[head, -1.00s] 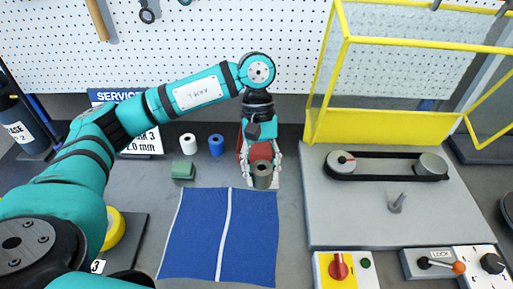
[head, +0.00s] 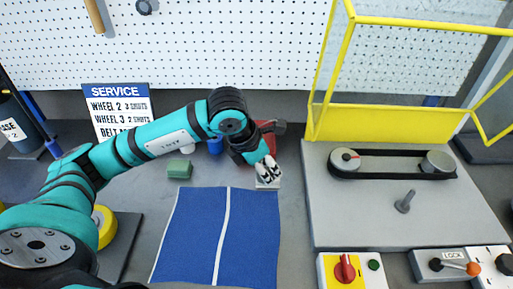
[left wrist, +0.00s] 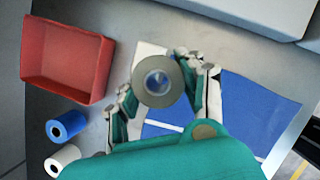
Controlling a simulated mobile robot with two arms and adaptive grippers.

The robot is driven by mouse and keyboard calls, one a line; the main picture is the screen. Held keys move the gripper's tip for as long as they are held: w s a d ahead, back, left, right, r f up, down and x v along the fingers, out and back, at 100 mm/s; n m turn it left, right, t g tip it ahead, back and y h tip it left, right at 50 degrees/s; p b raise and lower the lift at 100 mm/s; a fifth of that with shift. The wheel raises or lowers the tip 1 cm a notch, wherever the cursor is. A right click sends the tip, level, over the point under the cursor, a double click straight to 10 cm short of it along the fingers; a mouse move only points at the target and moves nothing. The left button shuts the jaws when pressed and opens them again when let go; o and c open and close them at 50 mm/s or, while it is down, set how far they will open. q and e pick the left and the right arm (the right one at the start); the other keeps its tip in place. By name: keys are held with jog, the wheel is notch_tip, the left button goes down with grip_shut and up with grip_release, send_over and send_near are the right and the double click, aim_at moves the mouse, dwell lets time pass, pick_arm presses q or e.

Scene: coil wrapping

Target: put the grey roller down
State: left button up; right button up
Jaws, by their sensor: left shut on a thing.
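The grey roller (left wrist: 157,82) shows end-on in the left wrist view, a round grey ring with a hole in its middle, between the two fingers of my left gripper (left wrist: 160,85). The gripper is shut on it. In the head view my left gripper (head: 267,173) points down over a small pale square plate (head: 267,184), just beyond the blue mat's far right corner. The fingers hide the roller there. I cannot tell whether the roller touches the plate. My right gripper is not in view.
A red bin (left wrist: 68,60), a blue roll (left wrist: 67,126) and a white roll (left wrist: 62,160) stand nearby. A green block (head: 179,169) lies left of the gripper. The blue mat (head: 195,235) is empty. A belt machine (head: 330,225) with a yellow guard (head: 340,122) stands right.

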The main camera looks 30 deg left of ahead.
pick_arm(q)
jog(key=n, duration=0.1)
jog(key=n+y, duration=0.1)
jog(key=n, duration=0.1)
jog(key=w+n, duration=0.1)
jog(key=shift+a+f+n+t+y+b, duration=0.3)
jog(key=shift+n+y+b, duration=0.1)
jog(key=shift+w+a, duration=0.15)
jog(key=shift+w, duration=0.05)
jog(key=shift+n, duration=0.3)
jog(key=w+a+p, duration=0.1)
jog(key=w+a, duration=0.2)
jog(key=w, duration=0.1)
jog(key=w+a+f+p, duration=0.1)
jog(key=w+a+p, duration=0.1)
jog(key=w+a, duration=0.1)
jog(key=w+a+p, duration=0.1)
jog(key=w+a, duration=0.2)
jog(key=w, duration=0.2)
jog(key=shift+w+f+p, duration=0.15)
jog(key=shift+w+p, duration=0.2)
jog(key=shift+w, duration=0.05)
jog(key=shift+w+f, duration=0.1)
jog(key=shift+f, duration=0.1)
notch_tip(320, 180, down, 3)
jog(key=shift+p, duration=0.8)
jog(key=shift+f, duration=0.15)
jog(key=shift+f, duration=0.1)
jog(key=o, duration=1.3)
